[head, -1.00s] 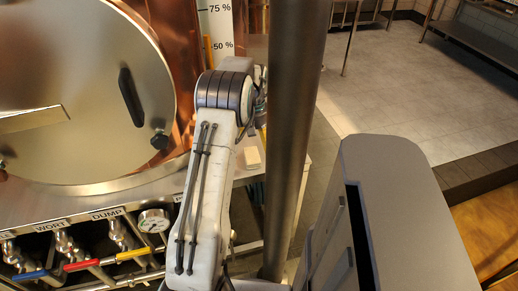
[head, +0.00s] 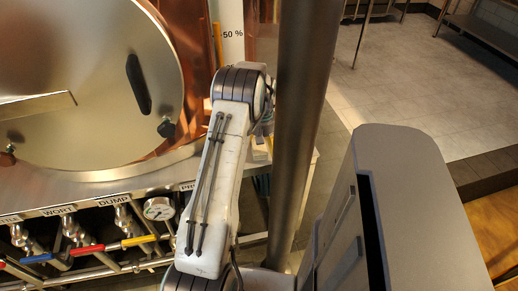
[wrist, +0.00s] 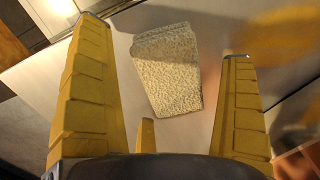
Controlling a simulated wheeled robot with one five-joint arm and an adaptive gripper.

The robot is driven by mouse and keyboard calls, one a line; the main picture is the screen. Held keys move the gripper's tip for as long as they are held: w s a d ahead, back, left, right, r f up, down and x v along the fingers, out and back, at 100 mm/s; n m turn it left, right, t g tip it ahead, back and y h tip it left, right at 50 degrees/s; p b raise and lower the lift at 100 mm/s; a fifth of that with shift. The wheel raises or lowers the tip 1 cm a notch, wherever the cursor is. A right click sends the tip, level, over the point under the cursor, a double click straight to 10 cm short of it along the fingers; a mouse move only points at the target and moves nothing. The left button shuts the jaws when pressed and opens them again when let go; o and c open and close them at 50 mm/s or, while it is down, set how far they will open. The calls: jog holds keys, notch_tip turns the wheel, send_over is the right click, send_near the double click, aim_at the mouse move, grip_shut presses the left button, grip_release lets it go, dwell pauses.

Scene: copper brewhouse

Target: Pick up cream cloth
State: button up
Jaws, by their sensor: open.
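The cream cloth (wrist: 168,68) is a folded, textured block in the wrist view. It lies on a pale, smooth surface (wrist: 120,75), slightly tilted in the picture. My gripper (wrist: 165,75) has yellow padded fingers spread wide, one to the left and one to the right of the cloth. The fingers appear apart from the cloth, and nothing is held between them. In the head view a small part of the cloth (head: 260,151) seems to show past my arm, which hides most of that spot along with my gripper.
A copper vessel with a round steel door (head: 90,90) stands at the left. Below it are valves with coloured handles (head: 85,250) and a pressure gauge (head: 159,208). Open tiled floor (head: 400,90) lies at the back right.

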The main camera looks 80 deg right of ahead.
aim_at(262, 146)
jog(key=shift+c, duration=0.2)
jog(key=c, duration=1.3)
jog(key=shift+o, duration=0.2)
notch_tip(262, 146, up, 10)
jog(key=shift+r+p, duration=0.1)
jog(key=shift+p, duration=0.3)
jog(key=o, duration=0.7)
jog(key=shift+c, duration=0.2)
jog(key=c, duration=0.7)
jog(key=shift+c, duration=0.2)
